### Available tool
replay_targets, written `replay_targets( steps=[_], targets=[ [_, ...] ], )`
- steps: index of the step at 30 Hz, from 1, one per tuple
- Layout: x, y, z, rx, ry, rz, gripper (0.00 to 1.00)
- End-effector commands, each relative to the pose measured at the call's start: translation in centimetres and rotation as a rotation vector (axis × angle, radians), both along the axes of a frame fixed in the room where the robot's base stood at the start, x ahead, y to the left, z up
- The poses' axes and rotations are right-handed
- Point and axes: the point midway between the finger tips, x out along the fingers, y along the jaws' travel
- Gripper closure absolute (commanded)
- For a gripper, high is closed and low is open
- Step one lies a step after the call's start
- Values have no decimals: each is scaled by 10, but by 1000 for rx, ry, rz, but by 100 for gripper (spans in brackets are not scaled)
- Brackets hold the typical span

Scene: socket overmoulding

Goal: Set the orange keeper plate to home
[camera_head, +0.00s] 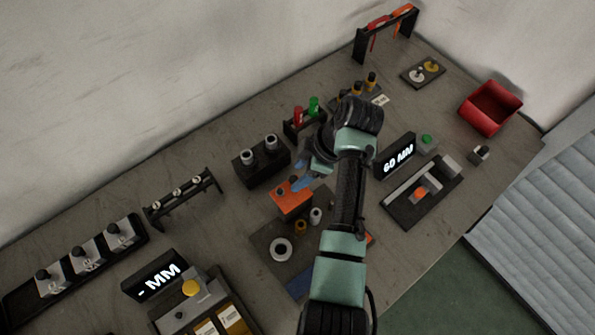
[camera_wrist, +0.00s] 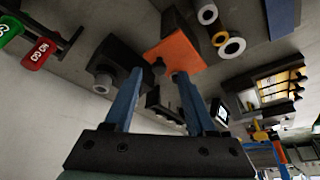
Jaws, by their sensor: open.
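The orange keeper plate (camera_head: 291,199) sits on a dark block at the upper part of a dark base plate (camera_head: 262,232), left of my arm in the head view. In the wrist view the orange plate (camera_wrist: 176,50) lies just beyond the fingertips, with a small dark knob at its edge. My gripper (camera_head: 299,184) has blue fingers close above the plate's far side. In the wrist view my gripper (camera_wrist: 158,76) is open, its fingers apart with nothing clearly held. I cannot tell whether a fingertip touches the plate or knob. My arm hides part of the base plate.
A white ring (camera_head: 281,250), a yellow ring (camera_head: 300,227) and a white cylinder (camera_head: 316,215) stand near the keeper plate. A black block with two cylinders (camera_head: 262,163) is behind it. The 60 MM display (camera_head: 395,157) and a slotted fixture (camera_head: 408,214) are right of my arm.

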Motion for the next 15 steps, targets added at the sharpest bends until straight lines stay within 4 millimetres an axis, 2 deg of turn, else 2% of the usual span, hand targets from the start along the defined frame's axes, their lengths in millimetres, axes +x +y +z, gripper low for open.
replay_targets(
  steps=[6, 14, 15],
  targets=[
    [1, 6, -15, 0, 0, 1, 44],
    [1, 7, -16, 0, -1, 1, 44],
    [1, 7, -16, 0, -1, 1, 49]
  ],
)
